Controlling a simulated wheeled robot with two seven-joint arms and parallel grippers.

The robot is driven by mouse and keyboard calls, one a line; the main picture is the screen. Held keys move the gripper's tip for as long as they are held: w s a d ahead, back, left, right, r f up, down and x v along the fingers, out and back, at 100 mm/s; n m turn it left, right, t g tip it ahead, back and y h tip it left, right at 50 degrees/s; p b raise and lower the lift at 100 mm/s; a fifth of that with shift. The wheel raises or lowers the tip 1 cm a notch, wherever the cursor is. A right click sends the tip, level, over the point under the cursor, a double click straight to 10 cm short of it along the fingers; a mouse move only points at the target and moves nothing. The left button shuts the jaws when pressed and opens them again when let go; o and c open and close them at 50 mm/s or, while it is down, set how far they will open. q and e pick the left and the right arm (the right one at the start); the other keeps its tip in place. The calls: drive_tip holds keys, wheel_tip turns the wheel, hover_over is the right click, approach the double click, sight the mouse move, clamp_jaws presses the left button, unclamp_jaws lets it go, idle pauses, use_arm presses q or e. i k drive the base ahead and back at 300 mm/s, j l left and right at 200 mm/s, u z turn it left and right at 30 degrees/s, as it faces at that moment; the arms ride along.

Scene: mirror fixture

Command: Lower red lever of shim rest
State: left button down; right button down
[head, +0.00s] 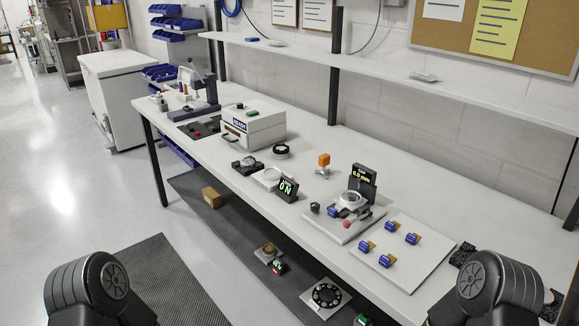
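A fixture on a light base plate (338,236) stands on the bench right of the middle. It has a pale ring (350,201) and a dark display (362,182) that appears to read 0.0 mm. A small red part (347,224), which looks like the red lever, sits at the plate's front. It is too small to tell whether it is raised or lowered. Neither gripper is in view. Only dark links of my two arms show at the bottom left and bottom right corners, apart from the fixture.
Right of the fixture is a white board (408,272) with several blue-handled pieces. A shelf (400,78) runs above the back. A lower shelf holds parts.

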sight(346, 223)
drive_tip(key=i+j+z, duration=0.1)
drive_tip(key=i+j, duration=0.2)
drive_tip(key=i+j+z, duration=0.1)
drive_tip(key=i+j, duration=0.2)
drive_tip(key=j, duration=0.2)
drive_tip(key=i+j+z, duration=0.1)
drive_tip(key=i+j, duration=0.2)
drive_tip(key=j, duration=0.15)
drive_tip(key=i+j+z, duration=0.1)
drive_tip(key=i+j, duration=0.15)
drive_tip(key=j, duration=0.2)
